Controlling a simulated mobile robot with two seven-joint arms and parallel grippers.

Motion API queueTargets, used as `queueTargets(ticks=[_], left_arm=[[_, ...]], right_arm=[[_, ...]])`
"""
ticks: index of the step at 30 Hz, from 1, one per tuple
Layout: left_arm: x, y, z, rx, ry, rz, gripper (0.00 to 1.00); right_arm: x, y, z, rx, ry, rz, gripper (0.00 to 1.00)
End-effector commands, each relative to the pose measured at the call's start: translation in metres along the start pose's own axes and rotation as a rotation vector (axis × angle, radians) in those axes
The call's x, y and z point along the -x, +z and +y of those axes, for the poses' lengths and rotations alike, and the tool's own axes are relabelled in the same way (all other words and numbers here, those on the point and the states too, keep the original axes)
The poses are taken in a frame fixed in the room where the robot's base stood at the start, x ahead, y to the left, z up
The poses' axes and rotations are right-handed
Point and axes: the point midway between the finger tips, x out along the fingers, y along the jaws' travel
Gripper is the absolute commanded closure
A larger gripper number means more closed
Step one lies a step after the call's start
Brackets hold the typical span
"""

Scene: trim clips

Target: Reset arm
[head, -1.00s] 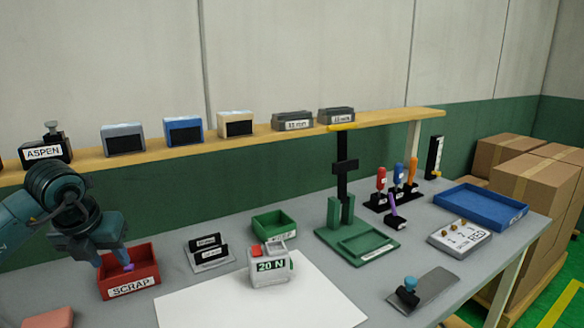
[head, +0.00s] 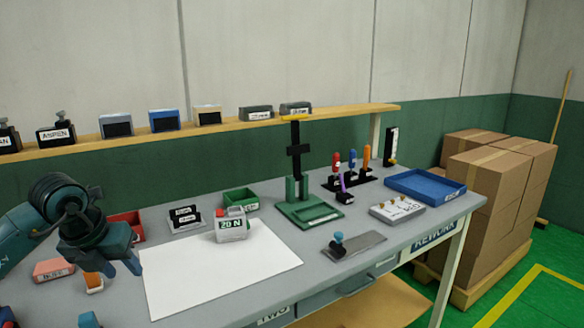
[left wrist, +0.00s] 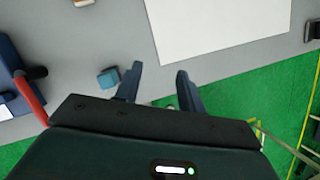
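My left gripper (head: 122,268) hangs at the left side of the table, in front of the red scrap bin (head: 138,220) and near the left edge of the white sheet (head: 215,270). In the left wrist view its two fingers (left wrist: 160,85) stand apart with nothing between them, over the table's front edge and the green floor. My left arm hides much of the bin, and its contents do not show. My right gripper is in neither view.
An orange-and-white item (head: 93,284) and a pink block (head: 52,269) lie close to the left gripper. A 20 N box (head: 231,230) stands on the sheet's far edge. A green stand (head: 300,209) and blue tray (head: 420,188) are further right. The sheet's front is clear.

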Motion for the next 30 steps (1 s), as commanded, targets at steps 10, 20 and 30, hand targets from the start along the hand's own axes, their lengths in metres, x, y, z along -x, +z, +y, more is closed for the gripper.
queueTargets(ticks=[10,20,30], left_arm=[[-0.034,-0.107,-0.197,0.026,-0.938,0.181,0.61],[-0.004,-0.124,-0.231,1.118,-1.660,0.174,0.61],[-0.126,-0.249,-0.143,2.450,-1.096,0.197,0.61]], right_arm=[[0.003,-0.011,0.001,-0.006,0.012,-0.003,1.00],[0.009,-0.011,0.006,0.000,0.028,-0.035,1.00],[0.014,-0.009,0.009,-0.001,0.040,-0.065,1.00]])
